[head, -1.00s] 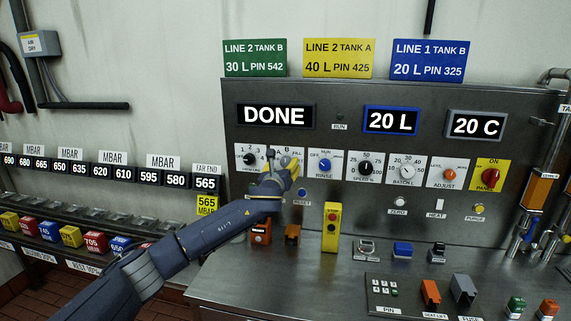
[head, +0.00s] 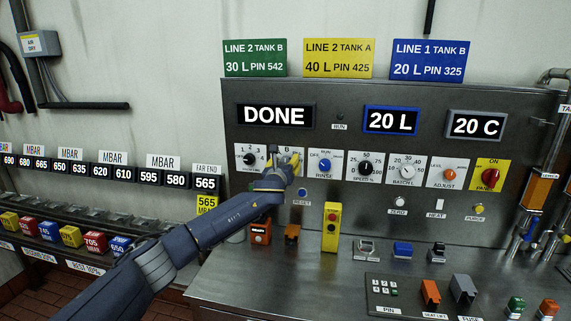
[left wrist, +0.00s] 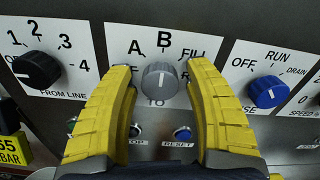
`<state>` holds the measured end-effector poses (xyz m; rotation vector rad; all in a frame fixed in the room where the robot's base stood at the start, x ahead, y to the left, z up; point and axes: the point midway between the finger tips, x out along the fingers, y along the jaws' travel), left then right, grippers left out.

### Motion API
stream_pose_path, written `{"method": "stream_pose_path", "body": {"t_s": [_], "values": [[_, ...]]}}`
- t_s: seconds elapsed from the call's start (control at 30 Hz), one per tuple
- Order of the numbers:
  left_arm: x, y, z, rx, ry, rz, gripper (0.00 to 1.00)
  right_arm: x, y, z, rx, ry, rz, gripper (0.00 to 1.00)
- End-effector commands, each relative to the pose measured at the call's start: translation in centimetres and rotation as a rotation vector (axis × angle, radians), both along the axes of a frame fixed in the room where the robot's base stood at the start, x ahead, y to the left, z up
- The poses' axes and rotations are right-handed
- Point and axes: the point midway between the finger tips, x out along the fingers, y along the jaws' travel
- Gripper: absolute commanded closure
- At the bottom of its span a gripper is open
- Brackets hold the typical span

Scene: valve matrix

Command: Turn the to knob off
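The grey TO knob (left wrist: 160,80) sits on a white plate marked A, B and FILL in the left wrist view. Its light pointer line looks roughly upright, toward B. My left gripper (left wrist: 160,72) is open, with one yellow finger on each side of the knob and visible gaps between. In the head view, my left gripper (head: 285,160) is in front of the panel and covers the knob there. The finger on the left hides part of the plate's lower left. The right gripper is out of view.
The black FROM LINE knob (left wrist: 37,70) is to the left and the blue RINSE knob (left wrist: 267,92) to the right. A blue RESET button (left wrist: 183,134) lies below. The display reads DONE (head: 274,115). A yellow button box (head: 331,228) stands on the counter.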

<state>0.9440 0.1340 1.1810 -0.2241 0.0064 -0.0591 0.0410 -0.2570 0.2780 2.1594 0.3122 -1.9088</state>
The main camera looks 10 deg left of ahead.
Motion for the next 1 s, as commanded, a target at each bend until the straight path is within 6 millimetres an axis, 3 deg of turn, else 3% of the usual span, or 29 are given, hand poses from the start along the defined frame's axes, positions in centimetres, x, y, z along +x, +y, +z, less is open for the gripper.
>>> {"method": "stream_pose_path", "body": {"t_s": [0.07, 0.43, 0.77, 1.0], "values": [[-0.01, 0.01, -0.01, 0.0, 0.0, 0.0, 0.58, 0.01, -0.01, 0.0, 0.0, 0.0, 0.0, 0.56], [-0.01, 0.02, -0.01, 0.0, 0.0, 0.0, 1.0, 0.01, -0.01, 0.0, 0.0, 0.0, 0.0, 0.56], [-0.02, 0.01, -0.06, -0.03, 0.003, 0.0, 1.0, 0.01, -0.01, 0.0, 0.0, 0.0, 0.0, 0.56], [-0.02, 0.0, -0.1, -0.171, 0.011, 0.001, 1.0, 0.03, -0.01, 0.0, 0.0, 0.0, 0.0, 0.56]]}}
